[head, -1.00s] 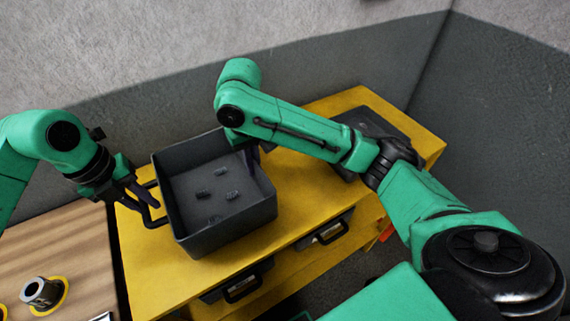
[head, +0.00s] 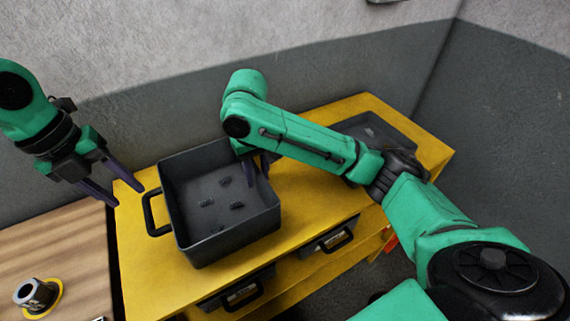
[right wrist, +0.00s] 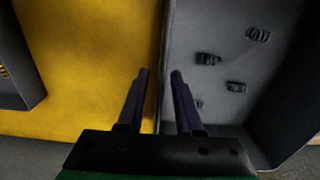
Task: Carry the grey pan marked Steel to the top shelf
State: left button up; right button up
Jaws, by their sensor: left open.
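The grey pan (head: 228,244) sits level on the top surface of the yellow rack (head: 140,265), with several small dark parts inside. No Steel marking shows on its visible sides. Its left handle (head: 152,214) is free. My left gripper (head: 128,196) is open and empty, up and left of that handle, apart from it. My right gripper (head: 258,172) is at the pan's right wall, partly hidden by its own arm. In the right wrist view its fingers (right wrist: 160,72) stand apart, one on each side of the pan wall, with a gap showing.
Another grey pan (head: 372,130) stands at the right end of the rack top, partly behind my right arm. Dark handled pans (head: 330,240) sit on the level below. A wooden table (head: 60,250) with a metal part in a yellow ring (head: 38,295) is at left.

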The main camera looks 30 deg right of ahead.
jog(key=shift+r, duration=0.15)
notch_tip(320, 180, up, 12)
jog(key=shift+f, duration=0.1)
pick_arm(q)
jog(key=r, duration=0.3)
jog(key=shift+a+r, duration=0.15)
jog(key=shift+a, duration=0.15)
